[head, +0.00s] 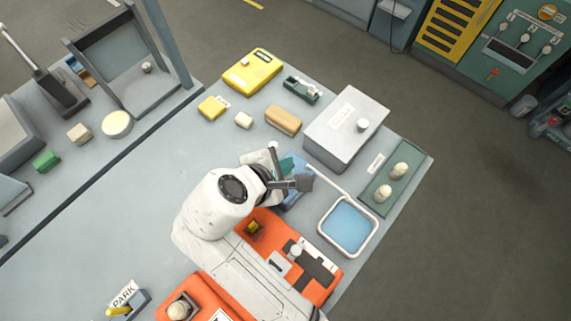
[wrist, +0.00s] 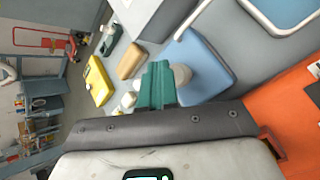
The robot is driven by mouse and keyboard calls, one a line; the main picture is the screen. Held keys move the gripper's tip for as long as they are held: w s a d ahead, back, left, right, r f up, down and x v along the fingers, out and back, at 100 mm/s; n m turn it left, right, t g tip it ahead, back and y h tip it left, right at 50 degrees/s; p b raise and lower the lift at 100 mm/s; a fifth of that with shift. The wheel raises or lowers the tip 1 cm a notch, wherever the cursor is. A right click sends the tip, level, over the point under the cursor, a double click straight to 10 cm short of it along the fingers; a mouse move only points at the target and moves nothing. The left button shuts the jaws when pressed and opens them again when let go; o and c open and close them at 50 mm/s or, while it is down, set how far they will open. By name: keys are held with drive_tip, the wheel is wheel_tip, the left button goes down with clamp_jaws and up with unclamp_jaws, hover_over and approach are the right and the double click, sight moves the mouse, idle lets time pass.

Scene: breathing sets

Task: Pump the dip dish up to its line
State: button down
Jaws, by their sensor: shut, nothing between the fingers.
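The dip dish (head: 322,237) is a square white-rimmed tray with blue inside, right of my gripper in the head view; its rim also shows at the top right of the wrist view (wrist: 262,22). I cannot make out its line. A blue pump base (head: 295,198) sits mostly behind my gripper, and a thin white spout (head: 328,182) runs from it toward the dish.
A grey box (head: 340,135) with a knob stands behind the pump. A green tray (head: 410,172) with two pale knobs lies right of it. An orange panel (head: 262,219) lies below my wrist. Yellow and tan blocks stand further back.

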drive_tip(key=shift+r, duration=0.15)
drive_tip(key=shift+r+p, duration=0.85)
drive_tip(key=shift+r, duration=1.55)
drive_tip(key=shift+d, duration=0.1)
